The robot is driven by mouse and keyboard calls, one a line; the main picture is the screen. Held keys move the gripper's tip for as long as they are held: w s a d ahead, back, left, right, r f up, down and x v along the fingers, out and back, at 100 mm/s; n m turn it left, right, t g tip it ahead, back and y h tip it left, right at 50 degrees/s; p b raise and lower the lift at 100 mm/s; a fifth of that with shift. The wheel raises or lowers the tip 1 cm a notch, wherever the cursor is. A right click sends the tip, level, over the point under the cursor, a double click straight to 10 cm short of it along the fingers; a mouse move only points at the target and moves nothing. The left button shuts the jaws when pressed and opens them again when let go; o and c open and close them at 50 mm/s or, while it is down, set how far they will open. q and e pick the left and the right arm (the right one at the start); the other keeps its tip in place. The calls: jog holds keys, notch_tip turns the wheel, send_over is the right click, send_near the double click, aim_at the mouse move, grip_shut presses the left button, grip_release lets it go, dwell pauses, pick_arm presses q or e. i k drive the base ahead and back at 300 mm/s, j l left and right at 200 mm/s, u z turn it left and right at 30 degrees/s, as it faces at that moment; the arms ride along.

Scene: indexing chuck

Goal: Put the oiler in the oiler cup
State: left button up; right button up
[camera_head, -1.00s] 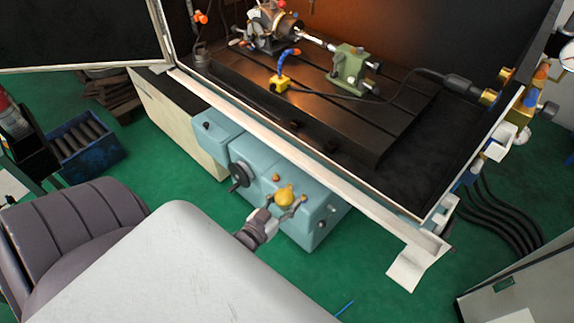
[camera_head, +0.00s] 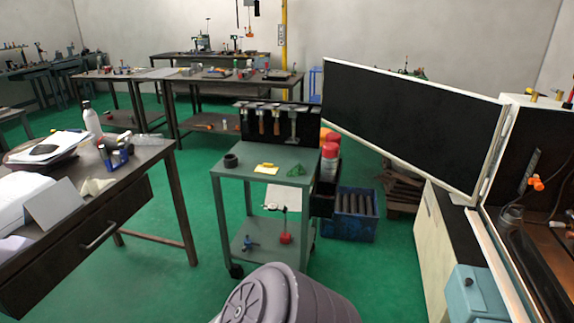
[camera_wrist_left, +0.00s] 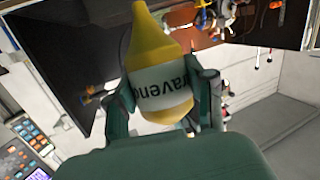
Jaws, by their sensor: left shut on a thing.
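The oiler (camera_wrist_left: 160,70) is a yellow bottle with a white label, seen close up in the left wrist view. My left gripper (camera_wrist_left: 167,95) is shut on it, with a finger on each side of the bottle. The head view shows neither the oiler nor my gripper tips. In the head view, a short dark round cup (camera_head: 231,160) stands on the top of the green cart, near its left back corner. It looks like the oiler cup, and its inside is too small to make out. My right gripper is in neither view.
The green cart (camera_head: 262,180) also carries a yellow item (camera_head: 266,168), a green piece (camera_head: 297,171) and a rack of hanging tools (camera_head: 275,122). A blue crate (camera_head: 350,220) stands to its right, and a cluttered workbench (camera_head: 100,225) to its left. Green floor lies between.

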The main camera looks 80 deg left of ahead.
aim_at(231, 165)
jog(key=j+u, duration=0.2)
jog(key=u, duration=0.25)
jog(key=j+u, duration=0.15)
jog(key=u, duration=0.3)
jog(key=i+j+u, duration=0.15)
jog(key=u, duration=0.3)
jog(key=j+u, duration=0.15)
jog(key=u, duration=0.3)
jog(key=i+u, duration=0.15)
jog(key=u, duration=0.3)
jog(key=i+j+u, duration=0.25)
jog(key=i+u, duration=0.15)
jog(key=i, duration=0.6)
jog(key=i+u, duration=0.4)
jog(key=i, duration=0.55)
